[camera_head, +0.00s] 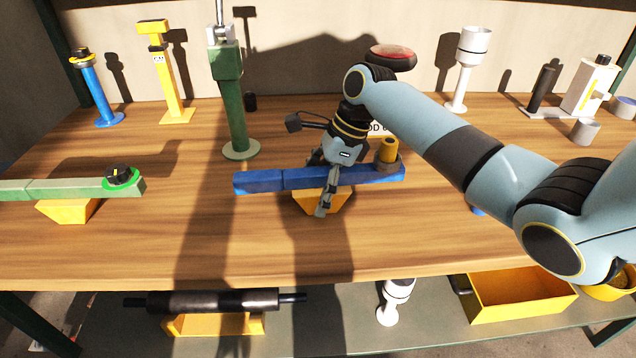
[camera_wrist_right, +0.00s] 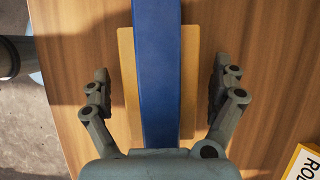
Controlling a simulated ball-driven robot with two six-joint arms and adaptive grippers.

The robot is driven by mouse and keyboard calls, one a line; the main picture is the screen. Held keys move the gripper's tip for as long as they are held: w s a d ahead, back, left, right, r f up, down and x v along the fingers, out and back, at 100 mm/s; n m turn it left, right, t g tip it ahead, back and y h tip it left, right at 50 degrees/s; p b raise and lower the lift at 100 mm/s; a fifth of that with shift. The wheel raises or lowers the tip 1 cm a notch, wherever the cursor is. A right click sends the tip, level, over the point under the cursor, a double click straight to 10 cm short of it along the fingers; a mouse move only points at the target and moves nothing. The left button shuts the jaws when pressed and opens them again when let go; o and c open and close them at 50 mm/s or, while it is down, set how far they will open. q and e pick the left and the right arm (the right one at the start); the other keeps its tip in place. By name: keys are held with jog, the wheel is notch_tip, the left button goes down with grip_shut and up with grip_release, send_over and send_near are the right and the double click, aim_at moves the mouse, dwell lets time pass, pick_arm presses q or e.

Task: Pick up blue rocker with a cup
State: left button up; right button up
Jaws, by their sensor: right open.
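The blue rocker (camera_head: 262,181) is a long blue bar lying across a yellow wedge-shaped base (camera_head: 312,199) on the wooden bench. A yellow cup (camera_head: 389,150) sits in a dark ring at the rocker's right end. My right gripper (camera_head: 322,190) is over the rocker's middle, pointing down. In the right wrist view, the blue bar (camera_wrist_right: 157,75) runs between the two open fingers (camera_wrist_right: 160,98), with a gap on each side. The yellow base (camera_wrist_right: 128,85) shows under the bar. My left gripper is not in view.
A green rocker (camera_head: 70,188) with a black-knobbed dial stands at left. A green post (camera_head: 233,115) rises behind the blue rocker. A yellow stand (camera_head: 165,75) and blue post (camera_head: 98,90) are at back left. A lower shelf holds a black roller (camera_head: 225,301) and yellow bin (camera_head: 520,298).

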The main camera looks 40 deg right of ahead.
jog(key=shift+c, duration=0.4)
jog(key=c, duration=1.7)
